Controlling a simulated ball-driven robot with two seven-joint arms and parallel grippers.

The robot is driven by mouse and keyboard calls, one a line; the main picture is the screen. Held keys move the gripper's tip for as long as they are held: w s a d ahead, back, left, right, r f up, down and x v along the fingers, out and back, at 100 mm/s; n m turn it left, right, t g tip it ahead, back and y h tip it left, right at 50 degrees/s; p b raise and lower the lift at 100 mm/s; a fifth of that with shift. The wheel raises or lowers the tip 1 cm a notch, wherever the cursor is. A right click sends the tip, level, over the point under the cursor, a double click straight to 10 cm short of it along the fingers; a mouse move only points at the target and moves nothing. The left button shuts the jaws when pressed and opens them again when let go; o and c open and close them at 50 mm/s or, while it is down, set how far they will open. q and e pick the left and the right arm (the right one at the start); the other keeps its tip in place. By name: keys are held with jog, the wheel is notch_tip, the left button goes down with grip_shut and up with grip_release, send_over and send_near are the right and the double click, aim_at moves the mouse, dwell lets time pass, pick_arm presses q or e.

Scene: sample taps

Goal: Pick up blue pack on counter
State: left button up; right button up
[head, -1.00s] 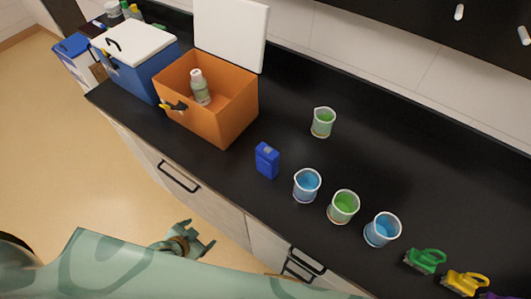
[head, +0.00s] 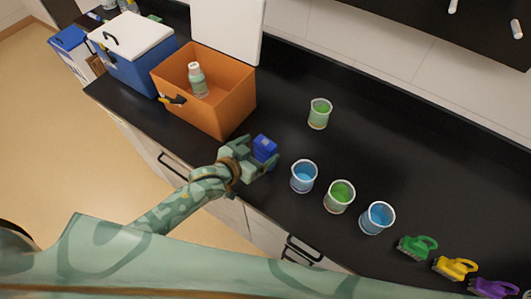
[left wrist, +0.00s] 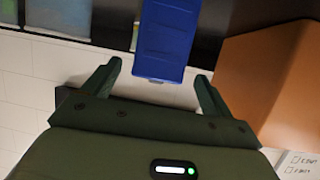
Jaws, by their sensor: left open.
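The blue pack (head: 264,146) stands on the black counter, between the open orange box and a beaker of blue liquid. My left gripper (head: 262,155) is open at the pack, its fingers hiding the pack's lower part in the head view. In the left wrist view the blue pack (left wrist: 168,40) lies ahead, in line with the gap between the open fingertips (left wrist: 158,75). I cannot tell whether a finger touches it. My right gripper is not in view.
The orange box (head: 225,113) with a bottle (head: 197,80) inside is close to the left gripper. Beakers of blue (head: 303,177) and green (head: 340,197) liquid stand to the right. A blue cooler (head: 137,58) and colored clips (head: 455,268) lie farther off.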

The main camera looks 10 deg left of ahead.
aim_at(269, 142)
pick_arm(q)
jog(key=x, duration=0.5)
jog(key=shift+w+d+f+b, duration=0.1)
jog(key=shift+w+d+b, duration=0.15)
jog(key=shift+b, duration=0.15)
jog(key=shift+s+a, duration=0.1)
jog(key=shift+c, duration=0.3)
jog(key=c, duration=1.1)
